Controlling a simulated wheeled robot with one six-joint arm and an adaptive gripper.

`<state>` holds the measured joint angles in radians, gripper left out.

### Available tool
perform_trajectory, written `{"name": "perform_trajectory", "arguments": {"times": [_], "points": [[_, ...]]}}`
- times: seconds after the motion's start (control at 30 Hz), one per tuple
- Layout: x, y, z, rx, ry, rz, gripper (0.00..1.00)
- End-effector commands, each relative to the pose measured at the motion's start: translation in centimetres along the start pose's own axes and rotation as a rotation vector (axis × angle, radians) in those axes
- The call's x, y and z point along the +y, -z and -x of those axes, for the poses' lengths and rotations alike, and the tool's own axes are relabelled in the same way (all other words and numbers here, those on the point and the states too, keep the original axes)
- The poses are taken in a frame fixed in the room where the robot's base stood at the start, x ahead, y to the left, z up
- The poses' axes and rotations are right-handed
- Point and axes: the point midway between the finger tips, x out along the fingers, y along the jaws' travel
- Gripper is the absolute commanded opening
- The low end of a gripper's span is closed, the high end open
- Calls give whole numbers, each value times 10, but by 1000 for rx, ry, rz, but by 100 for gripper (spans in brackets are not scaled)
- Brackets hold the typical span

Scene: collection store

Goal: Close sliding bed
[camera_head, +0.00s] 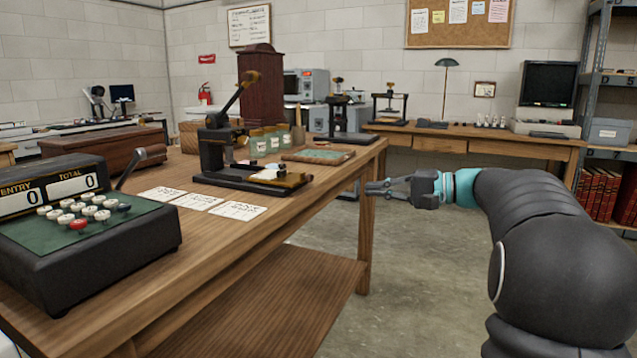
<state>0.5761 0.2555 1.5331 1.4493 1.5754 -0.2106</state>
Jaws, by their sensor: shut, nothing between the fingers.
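A black hand press (212,152) with a raised wooden-handled lever stands on the wooden table. Its sliding bed (290,180) sticks out to the right of the press frame along the dark base, with pale and brown pieces on top. My gripper (369,188) is shut and empty. It is in the air beyond the table's right edge, to the right of the bed and apart from it. Its fingers point left toward the table.
Several white cards (200,200) lie in front of the press. A black entry machine (85,225) fills the table's near left. Jars (258,145) and a green-topped tray (318,155) stand behind the bed. The table's right edge lies between gripper and bed; floor on the right is clear.

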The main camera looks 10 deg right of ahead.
Motion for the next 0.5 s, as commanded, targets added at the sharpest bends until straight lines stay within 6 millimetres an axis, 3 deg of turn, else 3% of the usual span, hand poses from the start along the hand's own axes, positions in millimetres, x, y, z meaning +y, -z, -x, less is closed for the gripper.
{"name": "perform_trajectory", "arguments": {"times": [0.1,0.23,0.5], "points": [[-4,17,12,9,61,5,0],[-7,22,11,9,84,10,0],[-10,21,-29,6,82,9,0]]}}
